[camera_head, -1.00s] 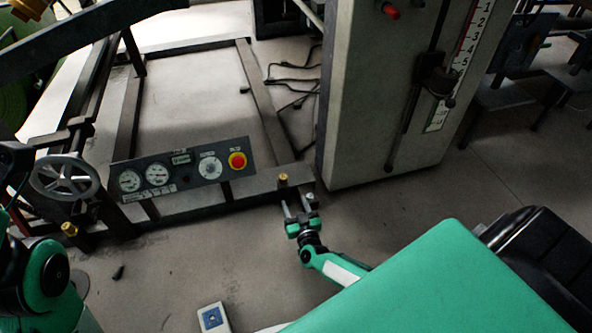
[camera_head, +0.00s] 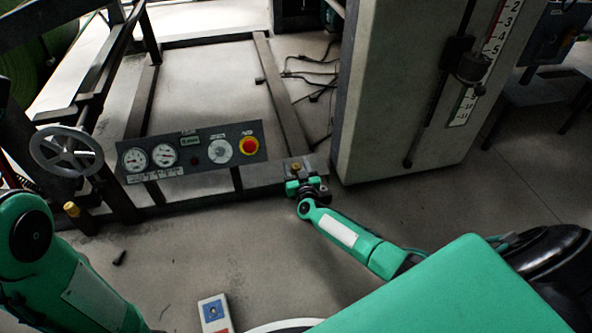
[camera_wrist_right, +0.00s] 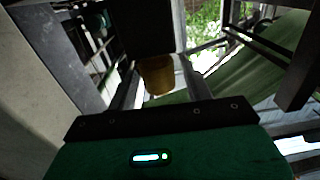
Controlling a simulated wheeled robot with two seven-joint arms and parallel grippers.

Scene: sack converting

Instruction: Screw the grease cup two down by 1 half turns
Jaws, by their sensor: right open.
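A brass grease cup (camera_head: 296,167) stands at the right end of the dark machine frame's front beam. My right gripper (camera_head: 298,174) is at this cup, its arm reaching in from the lower right. In the right wrist view, the brass cup (camera_wrist_right: 156,74) sits between the two open fingers (camera_wrist_right: 158,88). Whether a finger touches it I cannot tell. A second brass cup (camera_head: 71,209) stands at the left, by the handwheel. No number shows on either cup. My left arm shows at the lower left, but its gripper is out of view.
A gauge panel (camera_head: 192,152) with a red button stands on the front beam between the cups. A handwheel (camera_head: 66,151) is at the left. A tall grey cabinet (camera_head: 390,110) stands just right of my right gripper. A small box (camera_head: 214,312) lies in front.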

